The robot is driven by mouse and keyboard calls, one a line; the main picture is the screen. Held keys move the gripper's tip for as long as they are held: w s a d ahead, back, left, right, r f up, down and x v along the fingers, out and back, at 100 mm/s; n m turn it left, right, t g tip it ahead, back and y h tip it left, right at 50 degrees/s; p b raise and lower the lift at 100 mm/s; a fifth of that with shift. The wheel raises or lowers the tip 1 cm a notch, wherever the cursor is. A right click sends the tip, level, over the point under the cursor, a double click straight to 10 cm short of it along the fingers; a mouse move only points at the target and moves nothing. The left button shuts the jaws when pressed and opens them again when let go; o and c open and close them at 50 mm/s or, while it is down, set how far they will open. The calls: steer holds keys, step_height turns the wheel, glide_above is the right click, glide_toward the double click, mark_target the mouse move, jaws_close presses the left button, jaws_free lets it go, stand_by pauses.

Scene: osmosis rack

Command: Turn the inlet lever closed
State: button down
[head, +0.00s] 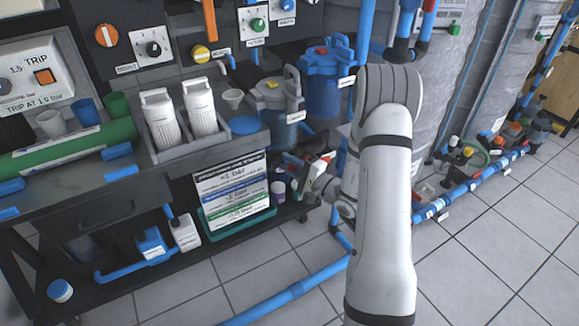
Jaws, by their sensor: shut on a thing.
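My gripper (298,162) is small in the head view, low beside the cabinet's right end and in front of the grey filter housing (276,97). My arm comes down from the right and hides part of the area behind it. The jaws are shut on what seems to be the inlet lever, at the pipework below the housings. A small red part (328,157) shows next to the gripper. The lever's exact angle cannot be told, as the jaws and wrist cover most of it.
The bench (95,190) carries white bottles in a tray (207,143) and a green tube (65,153).

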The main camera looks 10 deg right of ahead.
stand_by(0.3)
steer(key=c, duration=1.2)
jaws_free()
